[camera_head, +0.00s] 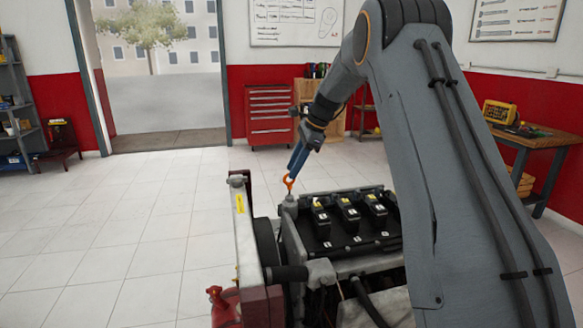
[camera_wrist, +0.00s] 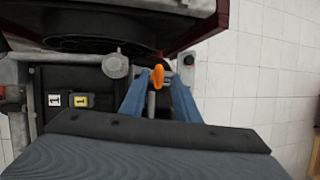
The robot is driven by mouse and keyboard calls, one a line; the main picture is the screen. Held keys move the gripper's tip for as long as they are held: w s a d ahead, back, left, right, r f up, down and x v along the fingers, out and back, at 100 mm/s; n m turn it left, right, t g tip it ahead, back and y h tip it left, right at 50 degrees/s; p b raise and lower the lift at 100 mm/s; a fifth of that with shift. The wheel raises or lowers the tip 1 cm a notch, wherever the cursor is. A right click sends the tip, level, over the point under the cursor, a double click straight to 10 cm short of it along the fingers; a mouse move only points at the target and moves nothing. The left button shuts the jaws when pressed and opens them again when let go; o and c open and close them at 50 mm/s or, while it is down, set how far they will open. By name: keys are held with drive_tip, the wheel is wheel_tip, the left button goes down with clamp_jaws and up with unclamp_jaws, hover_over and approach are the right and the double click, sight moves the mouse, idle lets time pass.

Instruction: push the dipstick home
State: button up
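The dipstick's orange handle (camera_head: 288,182) stands above a grey fitting at the engine's (camera_head: 345,245) left rear corner. How far its stem is in cannot be told. My gripper (camera_head: 292,173) reaches down from behind, its blue fingertips just above or beside the handle. In the wrist view the orange handle (camera_wrist: 157,77) lies between the two blue fingers (camera_wrist: 160,82) of my gripper, with a narrow gap showing on each side. The fingers look open. A grey rod-like part shows below the handle between them.
Black coil packs (camera_head: 348,214) with yellow labels sit on the engine, right of the dipstick. A round grey cap (camera_wrist: 115,66) is left of the fingers in the wrist view. A radiator-like panel (camera_head: 246,235) stands at the left. Tiled floor (camera_head: 120,235) there is clear.

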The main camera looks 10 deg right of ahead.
drive_tip(key=shift+w+a+f, duration=0.1)
drive_tip(key=shift+a+f, duration=0.05)
drive_tip(key=shift+f, duration=0.4)
clamp_jaws()
wheel_tip(320, 180, down, 9)
drive_tip(key=b, duration=0.2)
drive_tip(key=shift+f+b, duration=0.15)
drive_tip(key=shift+b, duration=0.15)
unclamp_jaws()
